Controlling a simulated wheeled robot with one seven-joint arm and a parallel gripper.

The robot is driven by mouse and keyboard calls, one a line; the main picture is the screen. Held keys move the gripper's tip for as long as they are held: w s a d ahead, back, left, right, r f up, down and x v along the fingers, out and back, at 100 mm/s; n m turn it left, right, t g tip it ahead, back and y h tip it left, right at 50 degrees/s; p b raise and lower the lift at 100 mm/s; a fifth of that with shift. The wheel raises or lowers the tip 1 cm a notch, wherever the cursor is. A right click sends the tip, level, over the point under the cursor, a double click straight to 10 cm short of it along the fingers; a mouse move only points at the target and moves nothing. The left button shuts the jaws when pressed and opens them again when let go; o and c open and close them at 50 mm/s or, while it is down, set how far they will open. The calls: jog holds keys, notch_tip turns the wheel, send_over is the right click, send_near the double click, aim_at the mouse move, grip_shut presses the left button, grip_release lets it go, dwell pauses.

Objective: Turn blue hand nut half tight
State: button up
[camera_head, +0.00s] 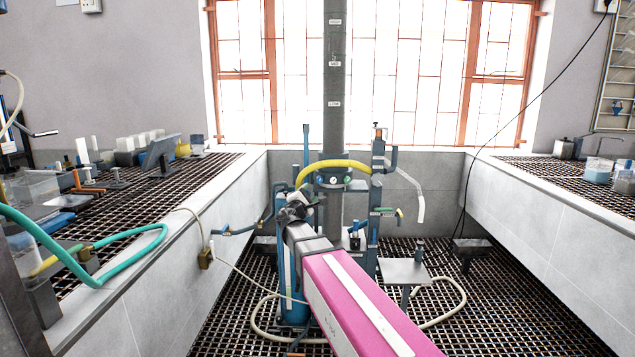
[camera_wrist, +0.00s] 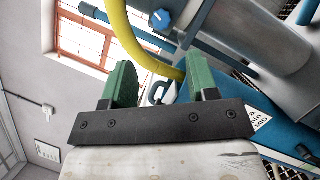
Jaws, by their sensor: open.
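A small blue knob (camera_wrist: 160,18), which looks like the blue hand nut, is near the top of the wrist view. It sits on a grey cylinder (camera_wrist: 235,30). My gripper (camera_wrist: 158,62) is open, with two green fingers spread and nothing between them. The knob lies beyond the fingertips and apart from them. In the head view my gripper (camera_head: 300,200) is at the column stand, below the yellow hose. I cannot pick out the nut for certain there.
A yellow hose (camera_wrist: 130,45) passes just behind the left finger; it also arches over the stand in the head view (camera_head: 333,163). A blue cylinder (camera_head: 290,265) stands by my arm. A small grey table (camera_head: 403,271) is at right. Grated benches flank both sides.

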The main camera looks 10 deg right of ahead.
aim_at(318, 181)
jog(key=x, duration=1)
jog(key=shift+w+d, duration=0.15)
jog(key=shift+w, duration=0.05)
jog(key=c, duration=0.9)
